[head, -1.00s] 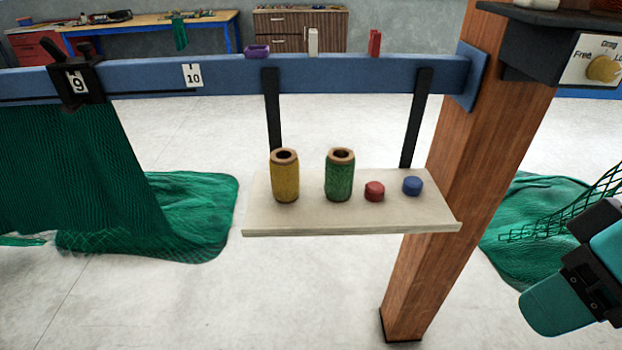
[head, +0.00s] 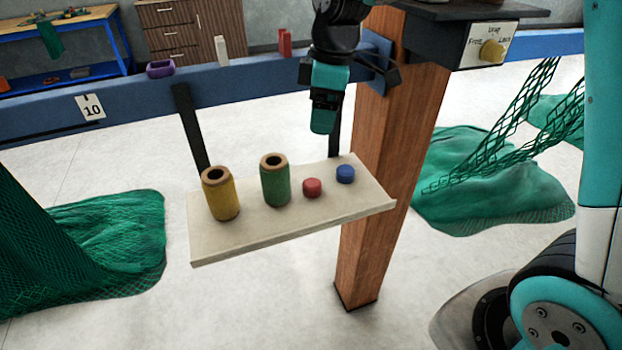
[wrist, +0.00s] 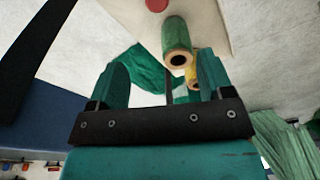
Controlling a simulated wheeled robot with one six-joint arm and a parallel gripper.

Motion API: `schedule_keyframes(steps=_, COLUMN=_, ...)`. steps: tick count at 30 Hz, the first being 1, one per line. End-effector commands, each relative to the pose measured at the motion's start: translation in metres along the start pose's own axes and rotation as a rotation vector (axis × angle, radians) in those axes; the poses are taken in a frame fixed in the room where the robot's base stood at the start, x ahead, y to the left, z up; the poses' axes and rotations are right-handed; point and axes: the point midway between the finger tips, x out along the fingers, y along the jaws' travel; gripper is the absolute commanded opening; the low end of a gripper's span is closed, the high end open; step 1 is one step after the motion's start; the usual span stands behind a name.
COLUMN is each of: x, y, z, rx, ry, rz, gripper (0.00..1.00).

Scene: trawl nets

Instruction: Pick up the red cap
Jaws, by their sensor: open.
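The red cap (head: 312,187) sits on the pale hanging shelf (head: 290,234), between a green spool (head: 275,182) and a blue cap (head: 345,174). In the wrist view the red cap (wrist: 157,5) shows at the top edge, partly cut off, beyond the green spool (wrist: 177,45). My gripper (head: 323,125) hangs above the back of the shelf, above and apart from the caps. In the wrist view my gripper (wrist: 161,72) has its two teal fingers spread apart, with nothing held between them.
A yellow spool (head: 222,196) stands at the shelf's left. A blue beam (head: 130,105) runs behind, carrying a purple tray (head: 160,68), a white block (head: 221,50) and a red block (head: 285,42). A wooden post (head: 385,150) stands close at the right. Green nets hang on both sides.

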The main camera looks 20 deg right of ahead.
Motion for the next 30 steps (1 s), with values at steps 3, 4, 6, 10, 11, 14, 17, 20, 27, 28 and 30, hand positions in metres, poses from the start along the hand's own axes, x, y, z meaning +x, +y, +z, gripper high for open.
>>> schedule_keyframes(steps=3, x=0.012, y=0.010, z=0.001, rx=-0.026, ry=-0.012, rz=-0.001, gripper=0.74)
schedule_keyframes(steps=4, x=0.018, y=0.010, z=0.001, rx=-0.027, ry=-0.013, rz=-0.002, gripper=0.74)
schedule_keyframes(steps=6, x=0.032, y=0.010, z=0.002, rx=-0.027, ry=-0.014, rz=-0.002, gripper=0.74)
schedule_keyframes(steps=10, x=0.062, y=0.009, z=0.002, rx=-0.026, ry=-0.014, rz=-0.003, gripper=0.74)
schedule_keyframes(steps=11, x=0.069, y=0.009, z=0.003, rx=-0.026, ry=-0.013, rz=-0.003, gripper=0.74)
schedule_keyframes(steps=14, x=0.091, y=0.010, z=0.003, rx=-0.025, ry=-0.012, rz=-0.002, gripper=0.74)
schedule_keyframes(steps=17, x=0.108, y=0.010, z=0.003, rx=-0.025, ry=-0.012, rz=0.000, gripper=0.74)
schedule_keyframes(steps=20, x=0.118, y=0.010, z=0.003, rx=-0.025, ry=-0.010, rz=0.002, gripper=0.74)
schedule_keyframes(steps=27, x=0.138, y=0.007, z=0.005, rx=-0.024, ry=-0.012, rz=-0.001, gripper=0.74)
schedule_keyframes(steps=28, x=0.143, y=0.006, z=0.005, rx=-0.024, ry=-0.013, rz=-0.002, gripper=0.74)
schedule_keyframes(steps=30, x=0.154, y=0.004, z=0.006, rx=-0.024, ry=-0.013, rz=-0.001, gripper=0.74)
